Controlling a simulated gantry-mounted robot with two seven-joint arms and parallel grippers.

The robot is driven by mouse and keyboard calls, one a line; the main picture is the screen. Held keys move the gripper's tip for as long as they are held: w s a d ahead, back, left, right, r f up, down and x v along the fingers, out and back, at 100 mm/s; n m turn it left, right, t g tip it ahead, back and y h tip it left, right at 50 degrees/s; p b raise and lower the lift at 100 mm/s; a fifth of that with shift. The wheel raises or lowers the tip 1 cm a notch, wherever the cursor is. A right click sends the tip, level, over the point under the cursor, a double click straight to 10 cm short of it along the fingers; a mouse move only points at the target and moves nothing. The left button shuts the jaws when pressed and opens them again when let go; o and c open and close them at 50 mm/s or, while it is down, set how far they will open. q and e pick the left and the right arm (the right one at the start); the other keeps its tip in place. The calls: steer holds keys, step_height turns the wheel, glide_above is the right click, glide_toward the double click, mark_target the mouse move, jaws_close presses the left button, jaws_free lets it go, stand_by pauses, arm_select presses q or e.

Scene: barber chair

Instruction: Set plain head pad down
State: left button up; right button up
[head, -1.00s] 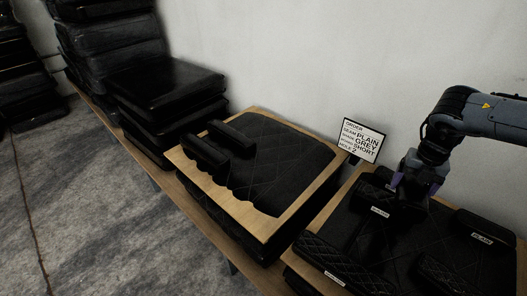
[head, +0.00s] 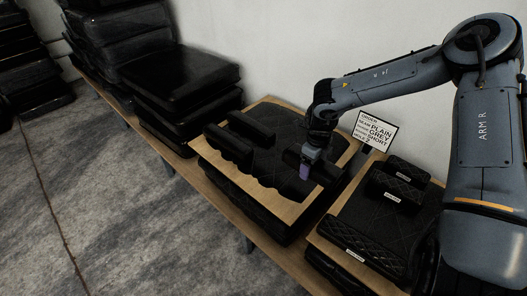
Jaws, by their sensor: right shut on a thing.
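My right gripper (head: 306,168) is shut on a black head pad (head: 328,174). It holds the pad over the right part of the wood-edged board (head: 208,154) with its dark quilted panel. The gripper hides part of the pad, and no label shows on it. I cannot tell whether the pad touches the panel. Two black pads, one at the back (head: 252,126) and one at the left (head: 228,145), lie on the left part of this board. My left gripper is not in view.
A second wood-edged board (head: 322,246) at right carries several black pads, some with white labels; my right arm covers its right side. Black cushions (head: 183,80) are stacked at left.

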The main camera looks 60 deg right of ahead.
steer(key=shift+w+f, duration=0.15)
steer(key=shift+w, duration=0.15)
steer(key=b, duration=0.4)
glide_above(277, 181)
step_height(277, 181, down, 6)
steer(key=shift+f, duration=0.1)
steer(key=shift+s+f+b, duration=0.1)
steer(key=shift+f+b, duration=0.65)
steer(key=shift+f, duration=1.25)
steer(key=shift+f, duration=0.2)
steer(key=o, duration=1.1)
